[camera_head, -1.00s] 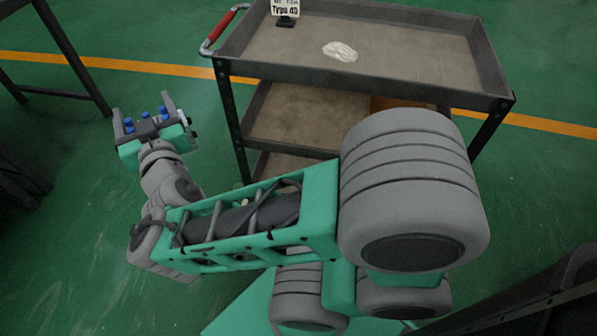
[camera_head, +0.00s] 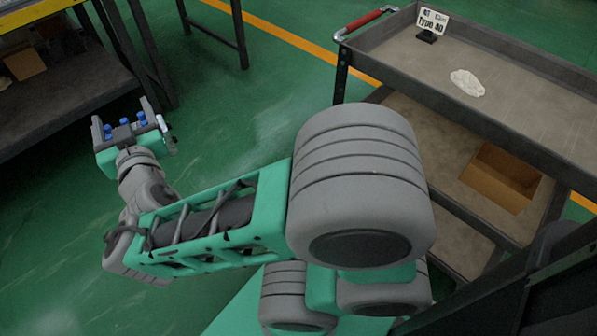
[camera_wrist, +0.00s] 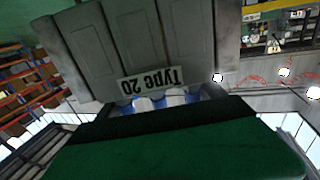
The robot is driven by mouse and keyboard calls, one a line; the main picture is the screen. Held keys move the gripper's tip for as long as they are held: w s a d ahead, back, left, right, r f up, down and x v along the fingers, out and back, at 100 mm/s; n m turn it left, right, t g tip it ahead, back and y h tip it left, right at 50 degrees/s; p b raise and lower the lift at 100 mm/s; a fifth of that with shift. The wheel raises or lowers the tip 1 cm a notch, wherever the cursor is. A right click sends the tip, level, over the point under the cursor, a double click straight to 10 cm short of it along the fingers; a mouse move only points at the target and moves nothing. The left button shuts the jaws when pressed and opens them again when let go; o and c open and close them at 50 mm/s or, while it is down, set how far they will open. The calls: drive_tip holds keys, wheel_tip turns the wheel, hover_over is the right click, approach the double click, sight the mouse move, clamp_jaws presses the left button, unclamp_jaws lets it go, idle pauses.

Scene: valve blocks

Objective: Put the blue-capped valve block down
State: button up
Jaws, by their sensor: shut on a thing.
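The blue-capped valve block (camera_head: 124,134) is a dark block with several blue caps on top. It sits between the two upright fingers of my gripper (camera_head: 127,125), at the left in the head view. My gripper is shut on it and holds it up above the open green floor, apart from any table. In the wrist view a large grey grooved body (camera_wrist: 130,45) fills the upper middle, with a label reading "Type 20" upside down. Blue parts show just below that label. The block's underside is hidden.
A grey cart (camera_head: 540,85) stands at the right, its top tray holding a "Type 40" sign (camera_head: 432,22) and a pale crumpled lump (camera_head: 467,83). An open cardboard box (camera_head: 500,178) is on its lower shelf. A dark workbench (camera_head: 75,95) stands at upper left.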

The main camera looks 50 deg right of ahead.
drive_tip(key=w+d+f+m+g+h+b, duration=0.1)
drive_tip(key=d+f+m+g+h, duration=0.3)
drive_tip(key=d, duration=0.6)
drive_tip(key=w+d+f+m+h, duration=0.1)
drive_tip(key=d+f+h, duration=0.1)
drive_tip(key=d+f, duration=0.6)
drive_tip(key=d+f+m+g+h+b, duration=0.15)
drive_tip(key=d+f, duration=0.25)
drive_tip(key=d, duration=0.7)
drive_tip(key=s+d+f+m+g+h, duration=0.2)
drive_tip(key=s+d+f+m+g, duration=0.15)
drive_tip(key=s+d+f, duration=0.65)
drive_tip(key=s+d+f+m+g+h, duration=0.2)
drive_tip(key=s+d+f+g, duration=0.2)
drive_tip(key=s+d+f, duration=0.6)
drive_tip(key=s+a+f+m+g+b, duration=0.1)
drive_tip(key=s+f+m+g, duration=0.2)
drive_tip(key=s, duration=0.8)
drive_tip(key=s+f+g, duration=0.3)
drive_tip(key=s+f, duration=0.3)
drive_tip(key=s, duration=0.6)
drive_tip(key=w+d+f+b, duration=0.2)
drive_tip(key=d+f+b, duration=0.9)
drive_tip(key=d+f, duration=0.1)
drive_tip(key=shift+w+d+f, duration=0.35)
drive_tip(key=shift+w+d, duration=0.05)
drive_tip(key=shift+d, duration=0.4)
